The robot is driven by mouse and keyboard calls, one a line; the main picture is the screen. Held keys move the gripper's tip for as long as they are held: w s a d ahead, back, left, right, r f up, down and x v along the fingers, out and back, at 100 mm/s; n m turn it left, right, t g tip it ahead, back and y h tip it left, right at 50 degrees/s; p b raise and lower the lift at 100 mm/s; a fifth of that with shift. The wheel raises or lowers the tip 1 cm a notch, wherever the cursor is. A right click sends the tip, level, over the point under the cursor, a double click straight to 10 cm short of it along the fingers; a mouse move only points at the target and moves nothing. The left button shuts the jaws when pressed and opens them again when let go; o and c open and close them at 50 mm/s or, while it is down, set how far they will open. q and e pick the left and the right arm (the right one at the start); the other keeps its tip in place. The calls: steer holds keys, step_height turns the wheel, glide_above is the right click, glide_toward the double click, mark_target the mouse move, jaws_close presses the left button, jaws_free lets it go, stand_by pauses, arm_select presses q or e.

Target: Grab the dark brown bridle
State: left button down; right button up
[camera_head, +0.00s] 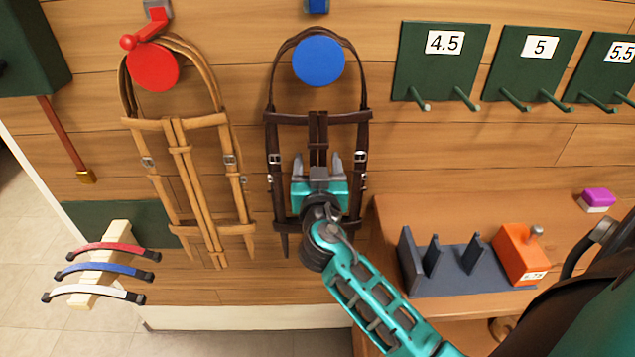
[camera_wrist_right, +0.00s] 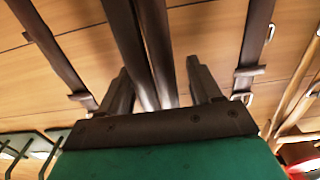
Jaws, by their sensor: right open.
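The dark brown bridle (camera_head: 317,118) hangs on the wall from a round blue holder (camera_head: 318,62). My right gripper (camera_head: 318,163) is in front of the bridle's middle, below its cross strap. Its fingers point up along the central straps. In the right wrist view the open fingers (camera_wrist_right: 160,88) stand either side of the central straps (camera_wrist_right: 150,40), with space between fingers and straps. Whether they touch the bridle cannot be told. The bridle's lower middle is hidden behind my gripper. My left gripper is not in view.
A light tan bridle (camera_head: 180,135) hangs at left from a red holder (camera_head: 153,67). Green numbered panels with pegs (camera_head: 440,65) are at upper right. A shelf at right holds a dark slotted block (camera_head: 450,268) and an orange block (camera_head: 520,255). Coloured curved bars (camera_head: 105,270) are at lower left.

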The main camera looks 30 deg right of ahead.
jaws_close()
stand_by(0.5)
steer(key=shift+r, duration=0.1)
